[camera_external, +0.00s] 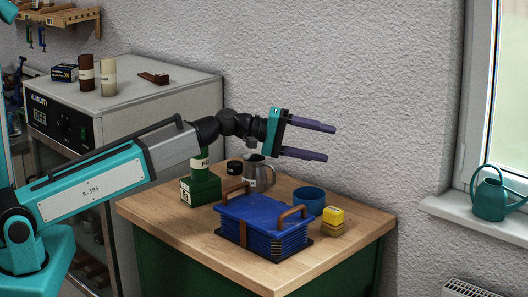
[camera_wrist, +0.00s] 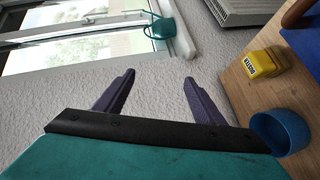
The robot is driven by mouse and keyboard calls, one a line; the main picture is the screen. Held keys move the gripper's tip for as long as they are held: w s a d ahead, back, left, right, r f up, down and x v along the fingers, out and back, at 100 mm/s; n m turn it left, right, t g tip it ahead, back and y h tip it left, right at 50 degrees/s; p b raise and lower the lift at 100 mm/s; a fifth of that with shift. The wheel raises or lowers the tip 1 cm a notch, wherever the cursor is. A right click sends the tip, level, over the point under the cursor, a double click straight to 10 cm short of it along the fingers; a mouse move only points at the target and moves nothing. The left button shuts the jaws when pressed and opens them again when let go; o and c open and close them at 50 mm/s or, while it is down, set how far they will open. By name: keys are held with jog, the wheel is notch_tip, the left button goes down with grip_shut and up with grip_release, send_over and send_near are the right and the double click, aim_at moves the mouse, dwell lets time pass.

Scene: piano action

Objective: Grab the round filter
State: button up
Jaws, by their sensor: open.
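No thing in view is clearly marked as the round filter. A round blue, hollow tub (camera_external: 309,200) stands on the wooden table, behind a flat blue block with brown handles; its open top also shows at the lower right of the wrist view (camera_wrist: 280,132). A small round dark piece (camera_external: 234,167) sits near the table's back edge; I cannot tell what it is. My gripper (camera_external: 331,142) is open and empty, high above the table's back right, its purple fingers pointing right. In the wrist view, the fingers (camera_wrist: 158,76) have only wall and window beyond them.
The table (camera_external: 180,228) also holds the blue handled block (camera_external: 252,210), a metal jug (camera_external: 262,174), a green box (camera_external: 200,190) and a yellow box (camera_external: 333,215). A grey humidity cabinet (camera_external: 150,100) stands at left. A watering can (camera_external: 490,198) is on the windowsill.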

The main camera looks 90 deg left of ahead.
jog(key=s+a+f+m+y, duration=0.15)
jog(key=s+a, duration=0.25)
jog(key=a, duration=0.5)
jog(key=s+a+m+y, duration=0.2)
jog(key=s+a, duration=0.1)
jog(key=a, duration=0.6)
jog(key=m+g+y, duration=0.3)
jog(key=m, duration=0.1)
send_over(235, 168)
jog(key=d, duration=0.2)
notch_tip(235, 168, down, 6)
jog(key=s+a+f+m+b, duration=0.3)
jog(key=s+f+b, duration=0.1)
jog(key=f, duration=0.3)
jog(key=shift+s+f+h, duration=0.35)
jog(key=shift+s+h, duration=0.05)
jog(key=shift+h, duration=0.05)
jog(key=shift+a+f, duration=0.1)
jog(key=shift+f, duration=0.05)
jog(key=shift+f+p, duration=0.5)
jog(key=shift+f, duration=2.25)
